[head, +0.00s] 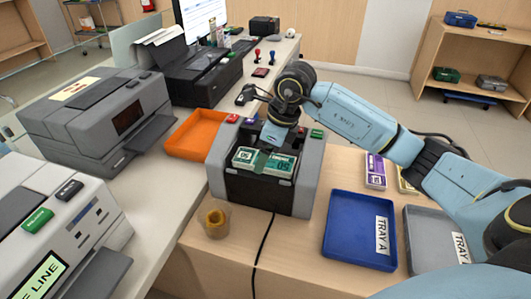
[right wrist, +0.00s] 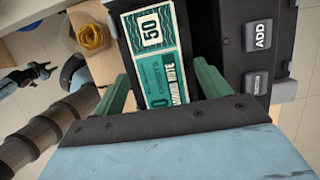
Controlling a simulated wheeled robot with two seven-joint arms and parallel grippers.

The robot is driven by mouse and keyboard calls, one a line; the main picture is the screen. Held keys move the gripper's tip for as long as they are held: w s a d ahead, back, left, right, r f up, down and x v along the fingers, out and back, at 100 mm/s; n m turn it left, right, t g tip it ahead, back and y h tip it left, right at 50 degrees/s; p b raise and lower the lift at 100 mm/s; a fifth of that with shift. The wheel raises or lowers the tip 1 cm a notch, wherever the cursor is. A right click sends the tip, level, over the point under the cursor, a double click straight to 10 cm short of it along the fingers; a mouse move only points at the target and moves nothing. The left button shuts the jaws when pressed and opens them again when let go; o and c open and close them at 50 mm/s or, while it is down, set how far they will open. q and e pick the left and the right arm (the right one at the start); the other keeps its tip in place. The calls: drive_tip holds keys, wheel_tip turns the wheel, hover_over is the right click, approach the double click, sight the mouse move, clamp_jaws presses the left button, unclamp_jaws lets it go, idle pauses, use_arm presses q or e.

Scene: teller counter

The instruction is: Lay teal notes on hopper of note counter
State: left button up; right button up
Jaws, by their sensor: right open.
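The teal notes (head: 279,167) with a "50" print lie on the hopper at the top of the grey and black note counter (head: 262,192) in the head view. My right gripper (head: 268,152) is just over them, coming down from above. In the right wrist view my right gripper (right wrist: 165,95) is open, one green finger on each side of the teal notes (right wrist: 152,40), with gaps between fingers and notes. The note counter (right wrist: 230,20) with its ADD button shows behind. The gripper hides part of the notes in the head view.
An orange tray (head: 195,136) lies left of the counter. A blue tray (head: 360,226) and a grey tray (head: 425,225) lie to its right, with purple notes (head: 375,170) behind. A cup of rubber bands (head: 215,220) and a black cable (head: 262,250) are in front.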

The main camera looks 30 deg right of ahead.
sight(272, 160)
drive_tip(key=v, duration=0.4)
drive_tip(key=shift+r+p, duration=0.15)
drive_tip(key=shift+p, duration=0.15)
use_arm(q)
drive_tip(key=shift+s+d+r+p, duration=0.15)
drive_tip(key=shift+s+r+p, duration=0.05)
drive_tip(key=shift+s, duration=0.45)
drive_tip(key=shift+s+d+r+p, duration=0.15)
drive_tip(key=shift+s+r+p, duration=0.05)
drive_tip(key=shift+s, duration=0.4)
use_arm(e)
drive_tip(key=v, duration=0.6)
drive_tip(key=shift+r, duration=0.25)
drive_tip(key=shift+s+d, duration=0.1)
drive_tip(key=shift+s, duration=0.05)
